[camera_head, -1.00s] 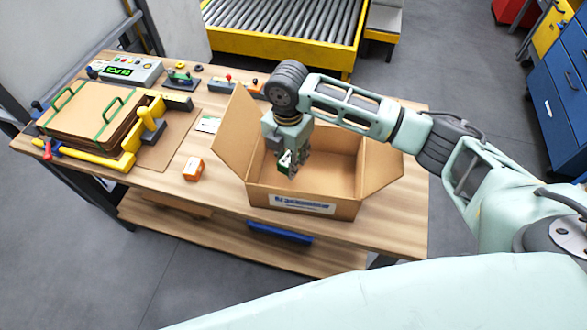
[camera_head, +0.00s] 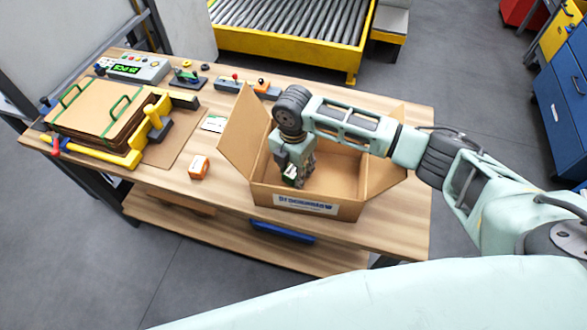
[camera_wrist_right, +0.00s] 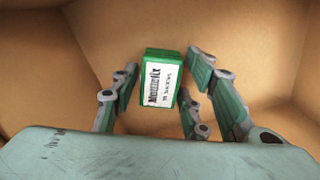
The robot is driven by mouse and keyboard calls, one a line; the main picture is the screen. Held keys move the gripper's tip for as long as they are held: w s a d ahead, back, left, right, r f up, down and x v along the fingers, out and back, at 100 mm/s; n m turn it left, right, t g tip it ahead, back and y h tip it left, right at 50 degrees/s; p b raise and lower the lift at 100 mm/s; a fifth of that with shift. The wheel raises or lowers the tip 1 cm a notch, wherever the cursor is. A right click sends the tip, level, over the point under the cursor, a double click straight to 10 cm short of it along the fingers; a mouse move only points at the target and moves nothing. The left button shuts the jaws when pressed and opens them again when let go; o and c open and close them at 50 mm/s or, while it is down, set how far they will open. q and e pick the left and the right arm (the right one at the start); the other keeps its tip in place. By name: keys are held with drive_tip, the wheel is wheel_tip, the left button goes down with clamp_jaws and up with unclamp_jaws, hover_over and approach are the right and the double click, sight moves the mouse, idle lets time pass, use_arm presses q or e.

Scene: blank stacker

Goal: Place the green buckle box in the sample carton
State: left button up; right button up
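The sample carton (camera_head: 330,211) stands open on the workbench with its flaps spread. My right gripper (camera_head: 297,177) reaches down inside it, near its left front part. The green buckle box (camera_head: 290,173), with a white printed label, is at the fingertips, inside the carton. In the right wrist view the box (camera_wrist_right: 161,78) lies between the fingers, with brown cardboard showing in a narrow gap on its left. The fingers look open around it. Whether the box rests on the carton floor cannot be seen. My left gripper is not in view.
An orange box (camera_head: 198,167) and a small card (camera_head: 214,124) lie left of the carton. Folded cardboard (camera_head: 98,112) in a yellow-railed fixture fills the bench's left side. A control box (camera_head: 137,68) and small devices line the back. A roller conveyor (camera_head: 290,22) stands behind.

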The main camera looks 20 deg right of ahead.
sight(293, 170)
drive_tip(key=shift+o, duration=0.5)
drive_tip(key=shift+r, duration=0.25)
wheel_tip(293, 170, up, 12)
drive_tip(key=b, duration=0.1)
drive_tip(key=shift+f, duration=0.15)
